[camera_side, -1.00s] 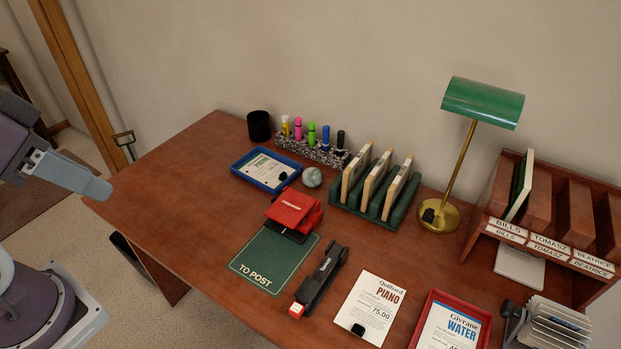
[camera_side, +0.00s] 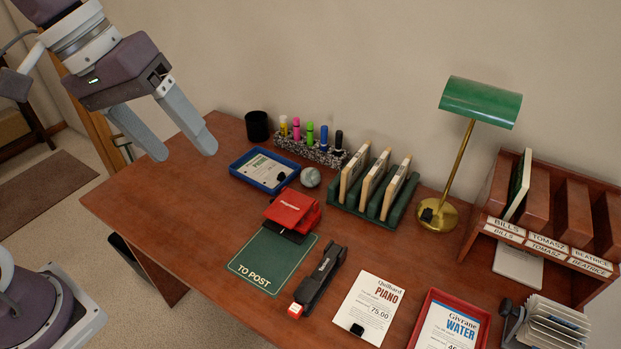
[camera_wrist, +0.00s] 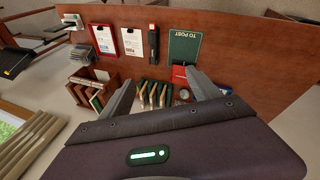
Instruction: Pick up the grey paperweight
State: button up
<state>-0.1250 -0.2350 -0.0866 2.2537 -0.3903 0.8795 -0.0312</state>
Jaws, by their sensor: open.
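The grey paperweight (camera_side: 310,177) is a small round grey ball on the desk in the side view, between the blue tray and the green rack. In the wrist view a small pale round shape (camera_wrist: 184,94) beside the rack looks like it. My gripper (camera_side: 184,151) is open and empty, high above the left end of the desk, well to the left of the paperweight in the side view. Its two spread fingers also show in the wrist view (camera_wrist: 160,80).
The blue tray (camera_side: 238,172) is left of the paperweight, the green rack (camera_side: 372,216) with several upright cards is right, and a red hole punch (camera_side: 292,210) is in front. A pen holder (camera_side: 312,152) stands behind. The desk's left part (camera_side: 165,205) is clear.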

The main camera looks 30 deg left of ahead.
aim_at(305, 173)
jog(key=w+f+n+h, duration=0.3)
jog(key=w+f+n, duration=0.25)
jog(key=w, duration=0.65)
jog(key=w+f+n+h, duration=0.4)
jog(key=w+f, duration=0.2)
jog(key=w, duration=0.6)
jog(key=w+a+f+n+t, duration=0.2)
jog(key=w+a+f+n, duration=0.1)
jog(key=f, duration=0.4)
jog(key=w+a+f+n+t, duration=0.2)
jog(key=w+a+f+n, duration=0.1)
jog(key=f+n, duration=0.3)
jog(key=w+a+f+n+t, duration=0.2)
jog(key=w+a+f+n, duration=0.2)
jog(key=f, duration=0.5)
jog(key=shift+a+f+n+t, duration=0.25)
jog(key=shift+f+n+t, duration=0.1)
jog(key=shift+n, duration=0.1)
jog(key=x, duration=0.7)
jog(key=shift+f, duration=0.35)
jog(key=shift+r, duration=0.1)
grip_shut()
